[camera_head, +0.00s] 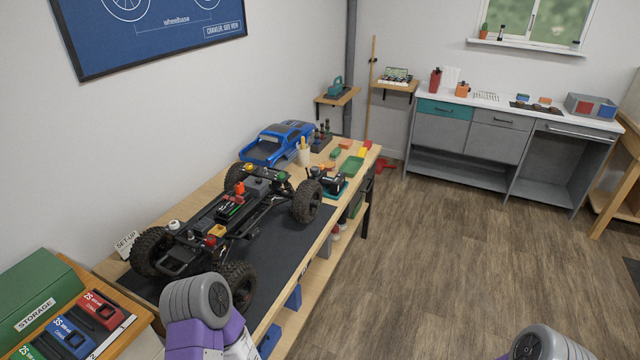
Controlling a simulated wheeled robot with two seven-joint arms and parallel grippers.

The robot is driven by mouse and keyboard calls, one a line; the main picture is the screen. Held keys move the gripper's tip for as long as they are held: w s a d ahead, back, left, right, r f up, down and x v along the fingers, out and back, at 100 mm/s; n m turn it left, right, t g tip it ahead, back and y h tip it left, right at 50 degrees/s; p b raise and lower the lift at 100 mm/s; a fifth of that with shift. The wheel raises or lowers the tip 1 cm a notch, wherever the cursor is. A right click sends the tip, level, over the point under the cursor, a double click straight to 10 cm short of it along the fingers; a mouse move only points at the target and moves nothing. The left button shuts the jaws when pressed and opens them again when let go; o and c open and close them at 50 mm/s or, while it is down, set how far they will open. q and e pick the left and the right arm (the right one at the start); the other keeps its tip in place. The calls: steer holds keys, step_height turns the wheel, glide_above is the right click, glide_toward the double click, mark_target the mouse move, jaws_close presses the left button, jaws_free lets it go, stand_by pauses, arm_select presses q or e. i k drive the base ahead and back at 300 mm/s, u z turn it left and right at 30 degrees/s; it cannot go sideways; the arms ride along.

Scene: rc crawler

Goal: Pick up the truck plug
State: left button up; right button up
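The truck is a black crawler chassis (232,212) with big knobbly tyres, standing on a dark mat (270,255) on the wooden workbench. A small yellow part (216,231), possibly the truck plug, sits at the chassis's near end. An orange part (240,187) stands higher on its middle. Both are too small to tell which, if either, is the plug. Grey and purple links of my arms show at the bottom edge, one in front of the near wheel and one at lower right. Neither gripper shows.
A blue truck body (276,142) and small tools lie at the bench's far end. A green storage box (38,296) and battery packs (101,310) stand at lower left. A grey cabinet (512,142) stands at the back. The wooden floor (450,250) right of the bench is clear.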

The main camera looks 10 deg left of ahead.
mark_target(239, 189)
steer(key=z, duration=0.55)
steer(key=i, duration=1.7)
steer(key=u, duration=2.05)
